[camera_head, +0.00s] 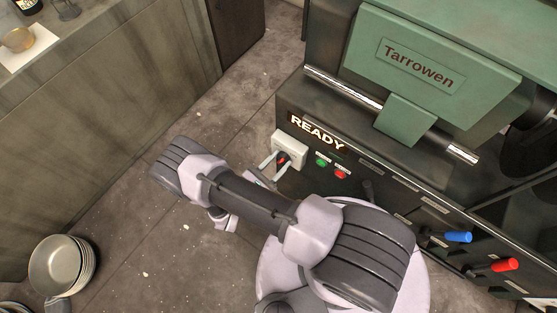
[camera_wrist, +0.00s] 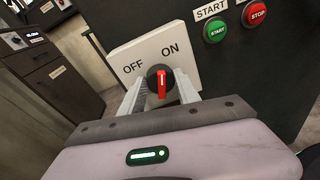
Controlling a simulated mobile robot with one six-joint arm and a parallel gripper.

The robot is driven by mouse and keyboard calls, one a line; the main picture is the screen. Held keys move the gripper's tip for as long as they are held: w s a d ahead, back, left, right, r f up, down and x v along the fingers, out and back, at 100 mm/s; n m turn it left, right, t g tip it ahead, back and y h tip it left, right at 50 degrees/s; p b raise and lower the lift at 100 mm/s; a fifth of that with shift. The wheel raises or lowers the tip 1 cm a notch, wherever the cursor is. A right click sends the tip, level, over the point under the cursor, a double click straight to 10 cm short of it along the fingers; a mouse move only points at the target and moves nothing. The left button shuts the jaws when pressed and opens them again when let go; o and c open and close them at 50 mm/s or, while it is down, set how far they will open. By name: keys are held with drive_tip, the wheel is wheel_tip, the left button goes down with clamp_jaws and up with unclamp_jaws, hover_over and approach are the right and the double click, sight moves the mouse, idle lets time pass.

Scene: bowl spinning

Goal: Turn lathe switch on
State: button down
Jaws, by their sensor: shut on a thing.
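The lathe (camera_head: 435,75) is green and dark grey, with a lit READY sign. Its switch is a red and black knob (camera_wrist: 162,85) on a white plate (camera_wrist: 126,53) marked OFF and ON. The knob's white line stands nearly upright in the wrist view, leaning more toward ON than OFF. The plate (camera_head: 290,143) and knob also show in the head view. My gripper (camera_wrist: 160,92) has its two fingers on either side of the knob, shut on it. My gripper also shows in the head view (camera_head: 276,165).
A green START button (camera_wrist: 215,30) and a red STOP button (camera_wrist: 255,14) sit right of the switch. A blue handle (camera_head: 458,237) and a red handle (camera_head: 504,265) stick out of the lathe front. Stacked bowls (camera_head: 58,268) stand at lower left. A counter (camera_head: 100,100) runs along the left.

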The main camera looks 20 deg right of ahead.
drive_tip(key=shift+s+m+t+y+p, duration=0.1)
drive_tip(key=shift+m+t+y+p, duration=0.25)
drive_tip(key=shift+m, duration=1.65)
drive_tip(key=c, duration=0.9)
unclamp_jaws()
drive_tip(key=p+v, duration=0.3)
drive_tip(key=v, duration=1.4)
drive_tip(key=shift+s+a, duration=0.15)
